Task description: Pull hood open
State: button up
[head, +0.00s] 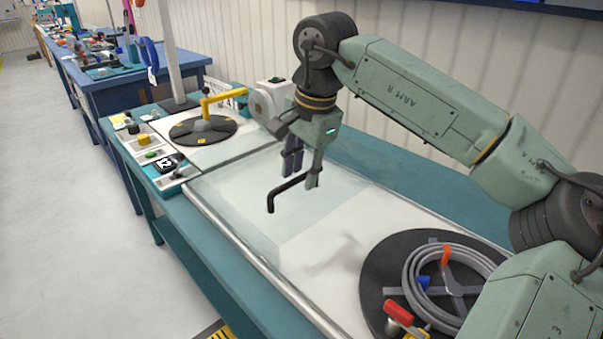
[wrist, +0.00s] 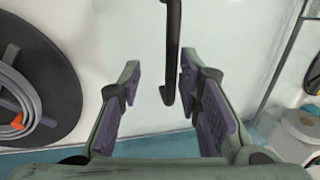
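The hood (head: 235,205) is a clear, see-through panel over the white bench bed, and its exact edges are hard to make out. A black bent handle (head: 287,190) stands out at the hood, and in the wrist view the handle (wrist: 173,45) runs down from the top edge. My gripper (head: 302,180) is at the handle, pointing down with its fingers apart. In the wrist view my gripper (wrist: 160,65) is open, with the handle between its purple-padded fingers, closer to the right one. I cannot tell whether they touch.
A black turntable (head: 385,265) with a grey cable coil (head: 413,268) lies at the bed's near right. A second black disc (head: 203,133) with a yellow crank (head: 218,98) is at the far end. A control panel (head: 150,150) lines the left edge. The floor (head: 70,230) at left is clear.

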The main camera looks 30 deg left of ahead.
notch_tip(320, 180, up, 11)
jog(key=d, duration=0.2)
jog(key=shift+s+f, duration=0.2)
jog(key=shift+s, duration=0.15)
